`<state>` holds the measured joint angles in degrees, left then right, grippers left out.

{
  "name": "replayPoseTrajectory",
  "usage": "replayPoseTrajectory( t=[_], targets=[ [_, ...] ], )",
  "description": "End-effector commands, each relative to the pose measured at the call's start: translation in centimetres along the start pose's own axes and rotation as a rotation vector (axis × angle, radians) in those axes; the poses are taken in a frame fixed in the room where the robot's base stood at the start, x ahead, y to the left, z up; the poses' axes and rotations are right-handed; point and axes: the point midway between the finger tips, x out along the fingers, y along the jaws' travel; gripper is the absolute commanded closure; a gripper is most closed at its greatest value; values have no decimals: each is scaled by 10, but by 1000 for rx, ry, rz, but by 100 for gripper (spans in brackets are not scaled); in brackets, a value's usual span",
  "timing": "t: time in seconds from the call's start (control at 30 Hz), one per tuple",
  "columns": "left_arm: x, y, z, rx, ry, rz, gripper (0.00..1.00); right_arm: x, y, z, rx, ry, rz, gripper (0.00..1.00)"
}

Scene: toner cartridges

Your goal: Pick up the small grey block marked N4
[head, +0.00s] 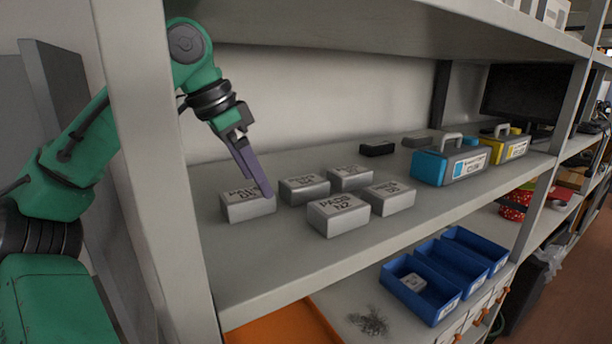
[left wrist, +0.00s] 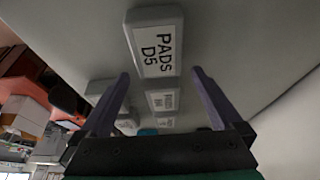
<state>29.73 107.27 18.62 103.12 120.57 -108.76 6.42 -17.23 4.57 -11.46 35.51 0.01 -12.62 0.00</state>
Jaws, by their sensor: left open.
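No block with a readable N4 label shows. A small light grey block (head: 413,282) lies in the left blue bin on the lower shelf; its marking is too small to read. My left gripper (head: 258,178) is on the upper shelf, its fingers pointing down at a larger grey block marked PADS D5 (head: 248,208). In the left wrist view the fingers (left wrist: 160,75) are apart with nothing gripped, and the PADS D5 block (left wrist: 155,42) shows beyond their tips. My right gripper is out of view.
Several similar PADS blocks stand right of D5, one of them in front (head: 338,217). Blue (head: 450,165) and yellow (head: 505,147) cases stand farther right. A shelf board overhangs; a post (head: 150,140) is at left.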

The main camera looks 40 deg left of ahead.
Motion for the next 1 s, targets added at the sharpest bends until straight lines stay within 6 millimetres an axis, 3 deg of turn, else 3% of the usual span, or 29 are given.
replayPoseTrajectory(
  t=[0.03, 0.27, 0.43, 0.5, 0.6, 0.8, 0.83, 0.87, 1.0],
  targets=[
    [-3, 0, -14, -1, -9, -1, 0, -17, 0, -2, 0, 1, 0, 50],
    [13, 0, -43, 0, -5, -3, 0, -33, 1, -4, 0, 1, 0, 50],
    [23, 0, -72, -1, -8, -3, 0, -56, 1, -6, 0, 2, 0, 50],
    [43, 0, -71, 0, -3, 0, 0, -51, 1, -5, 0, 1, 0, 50],
    [56, 0, -71, 0, 1, -1, 0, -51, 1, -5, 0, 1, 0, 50],
    [59, 0, -71, 0, 1, -2, 0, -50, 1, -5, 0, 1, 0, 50],
    [59, 0, -71, 0, 1, -2, 4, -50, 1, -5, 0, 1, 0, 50],
    [59, 0, -71, -1, 1, -2, 15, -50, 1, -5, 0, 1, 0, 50],
    [59, 0, -71, -1, 1, -3, 69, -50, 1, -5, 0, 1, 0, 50]
  ],
)
